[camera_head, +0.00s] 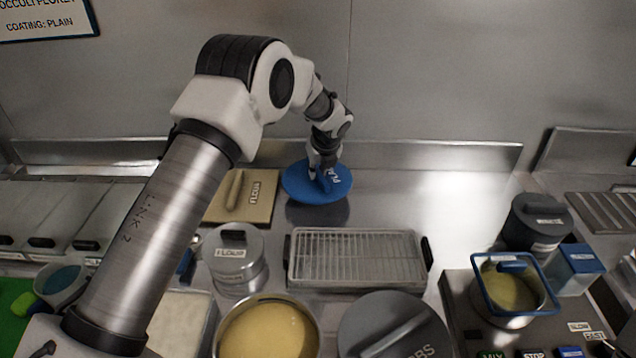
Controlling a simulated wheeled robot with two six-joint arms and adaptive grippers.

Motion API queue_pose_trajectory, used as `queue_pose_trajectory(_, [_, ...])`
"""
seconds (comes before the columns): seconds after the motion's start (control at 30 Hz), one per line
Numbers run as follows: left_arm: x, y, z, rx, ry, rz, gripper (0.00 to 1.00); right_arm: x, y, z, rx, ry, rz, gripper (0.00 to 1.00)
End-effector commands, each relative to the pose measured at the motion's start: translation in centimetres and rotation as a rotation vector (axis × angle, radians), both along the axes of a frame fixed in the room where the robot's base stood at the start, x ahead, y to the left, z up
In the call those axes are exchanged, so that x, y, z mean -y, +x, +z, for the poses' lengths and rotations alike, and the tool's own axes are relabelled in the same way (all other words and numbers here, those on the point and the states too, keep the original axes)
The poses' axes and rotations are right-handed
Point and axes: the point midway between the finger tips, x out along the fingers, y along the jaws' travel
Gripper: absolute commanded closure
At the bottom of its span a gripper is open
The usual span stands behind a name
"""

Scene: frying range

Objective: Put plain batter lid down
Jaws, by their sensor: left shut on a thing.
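The blue round lid (300,190) is at the back of the steel counter, with partly hidden white lettering on top. My left gripper (325,176) reaches down onto the middle of the lid and is shut on its handle, which the fingers mostly hide. The lid looks roughly level. A dark shadow or reflection shows just below its front edge, and I cannot tell whether it touches the counter. An open pot of yellow batter (268,334) stands at the front. My right gripper is not in view.
A beige flour lid (262,207) lies left of the blue lid. A flour pot (236,262), a wire rack tray (357,257) and a dark round lid (365,318) are in front. A framed pot (508,292) and a dark canister (537,225) stand right. Counter right of the lid is clear.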

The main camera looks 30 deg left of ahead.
Motion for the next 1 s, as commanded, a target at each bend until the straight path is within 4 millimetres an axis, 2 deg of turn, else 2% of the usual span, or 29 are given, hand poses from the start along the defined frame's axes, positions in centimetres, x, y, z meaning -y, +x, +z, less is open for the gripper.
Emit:
queue_pose_trajectory(0.27, [0.0,0.0,-3.9,0.001,-0.001,0.000,1.00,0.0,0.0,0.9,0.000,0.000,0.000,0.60])
queue_pose_trajectory(0.57, [0.0,0.0,-4.4,0.002,0.000,0.001,1.00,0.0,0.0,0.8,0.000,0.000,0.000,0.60])
queue_pose_trajectory(0.6, [0.0,0.0,-4.3,0.002,0.000,0.001,0.73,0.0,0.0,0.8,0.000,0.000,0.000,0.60])
queue_pose_trajectory(0.63, [0.0,0.0,-4.3,0.002,0.000,0.001,0.63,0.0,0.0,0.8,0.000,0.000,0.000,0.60])
queue_pose_trajectory(0.67, [0.0,0.0,-4.3,0.002,0.000,0.001,0.59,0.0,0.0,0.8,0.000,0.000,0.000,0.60])
queue_pose_trajectory(1.0, [0.0,0.0,-3.9,0.002,-0.001,0.000,0.59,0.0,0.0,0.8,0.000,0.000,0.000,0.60])
